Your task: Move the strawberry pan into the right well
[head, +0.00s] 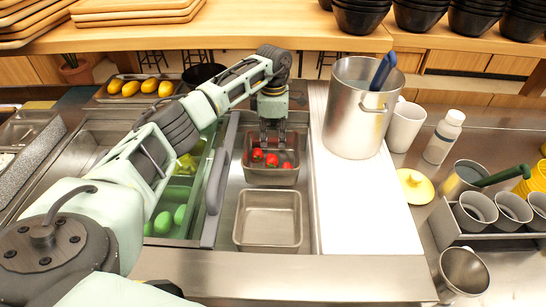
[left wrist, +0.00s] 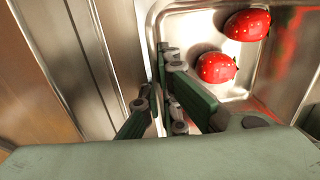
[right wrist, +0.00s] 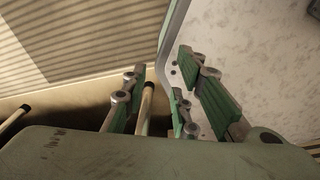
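The strawberry pan (head: 271,176) is a steel pan with several red strawberries inside, in the far part of the long steel opening in the counter. My left gripper (head: 272,128) reaches down at its far rim. In the left wrist view the gripper (left wrist: 155,95) is closed onto the pan wall, one finger inside and one outside, beside two strawberries (left wrist: 217,67). Whether the pan is lifted is hard to tell. An empty steel pan (head: 268,243) is in the near part of the opening. My right gripper (right wrist: 160,88) is open and empty, away from the pans.
Left of the opening is a bay with green food pans (head: 181,192). Stacked black bowls (head: 360,15) stand on the shelf behind.

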